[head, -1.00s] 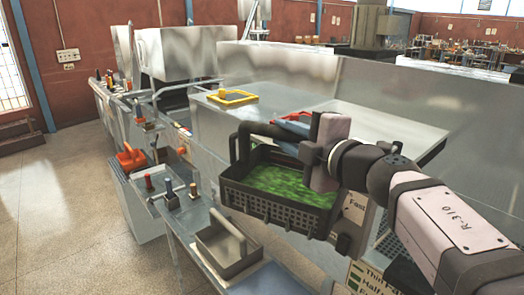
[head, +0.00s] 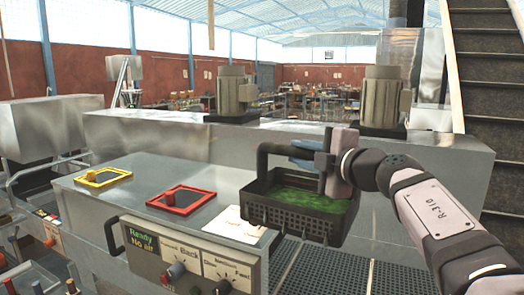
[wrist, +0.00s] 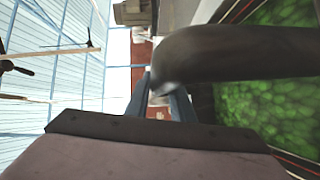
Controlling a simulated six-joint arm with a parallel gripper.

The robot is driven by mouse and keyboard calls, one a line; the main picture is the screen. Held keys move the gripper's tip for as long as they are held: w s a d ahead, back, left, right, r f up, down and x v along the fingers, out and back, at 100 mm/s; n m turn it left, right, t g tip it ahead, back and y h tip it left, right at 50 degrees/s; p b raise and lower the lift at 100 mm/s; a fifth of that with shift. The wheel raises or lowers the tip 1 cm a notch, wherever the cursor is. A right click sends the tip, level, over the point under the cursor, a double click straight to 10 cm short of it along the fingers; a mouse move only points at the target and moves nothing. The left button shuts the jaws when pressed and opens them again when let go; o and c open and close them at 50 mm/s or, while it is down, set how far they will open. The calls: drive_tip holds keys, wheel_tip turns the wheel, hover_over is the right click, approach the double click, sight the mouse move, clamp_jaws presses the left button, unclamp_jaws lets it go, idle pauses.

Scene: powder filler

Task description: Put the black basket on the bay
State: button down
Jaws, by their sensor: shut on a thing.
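The black basket (head: 335,222) hangs from my gripper (head: 318,158) in the head view, roughly level, with green contents (head: 295,198) inside. My gripper is shut on its thick dark handle (head: 263,165). In the wrist view the handle (wrist: 235,52) crosses between the bluish fingers (wrist: 160,105), and the green contents (wrist: 270,95) show at the right. The basket appears above a dark grated surface (head: 345,278) beside the control panel. I cannot tell for sure which surface is the bay, nor the gap beneath the basket.
A metal counter left of the basket bears a yellow-framed plate (head: 103,177), a red-framed plate (head: 181,198) and a paper sheet (head: 240,222). The control panel (head: 190,262) has protruding knobs. A metal wall (head: 420,180) stands behind the basket; stairs (head: 495,90) rise at right.

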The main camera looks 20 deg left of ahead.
drive_tip(key=w+d+f+m+t+h+p, duration=0.1)
drive_tip(key=w+d+f+h, duration=0.1)
drive_tip(key=w+d+f, duration=0.6)
drive_tip(key=w+d+f+m+t+h+p, duration=0.1)
drive_tip(key=w+d+f+m+t+p, duration=0.1)
drive_tip(key=w+d+f, duration=0.7)
drive_tip(key=shift+w+f+m+t+h+p, duration=0.35)
drive_tip(key=shift+w+f, duration=1.45)
drive_tip(key=shift+f, duration=1.25)
drive_tip(key=shift+s+d+f+n+g+y+b, duration=0.1)
drive_tip(key=shift+s+f+n+g+y+b, duration=0.05)
drive_tip(key=shift+f+n+g+y+b, duration=1.2)
drive_tip(key=shift+s+f+n+g+y+b, duration=0.1)
drive_tip(key=shift+f+n+g+y+b, duration=0.9)
drive_tip(key=shift+f+b, duration=0.6)
